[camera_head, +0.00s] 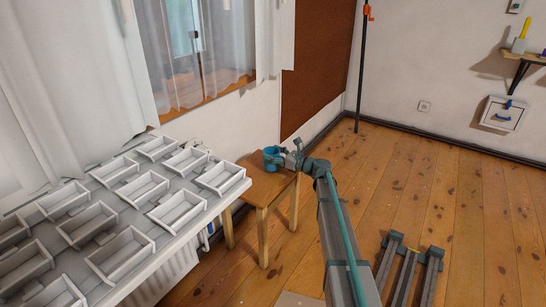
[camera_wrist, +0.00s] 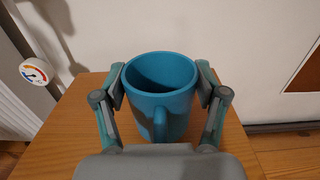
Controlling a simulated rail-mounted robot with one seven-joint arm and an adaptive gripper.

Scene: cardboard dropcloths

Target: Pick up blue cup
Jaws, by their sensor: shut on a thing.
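The blue cup (camera_wrist: 160,92) is upright in the wrist view, between the two fingers of my gripper (camera_wrist: 160,88). Its handle faces the wrist camera, and its open top shows an empty-looking inside. The fingers press on the cup from left and right, so my gripper is shut on it. The small wooden table (camera_wrist: 75,130) is beneath the cup; I cannot tell whether the cup's base touches it. In the head view the cup (camera_head: 271,156) is at the far end of the table (camera_head: 262,190), with my gripper (camera_head: 281,157) reaching it from the right.
A long white table with several grey open bins (camera_head: 120,255) stands left of the wooden table. A wall and window are close behind. A radiator with a thermostat knob (camera_wrist: 35,71) is near the cup's left. The wooden floor (camera_head: 440,200) to the right is mostly open.

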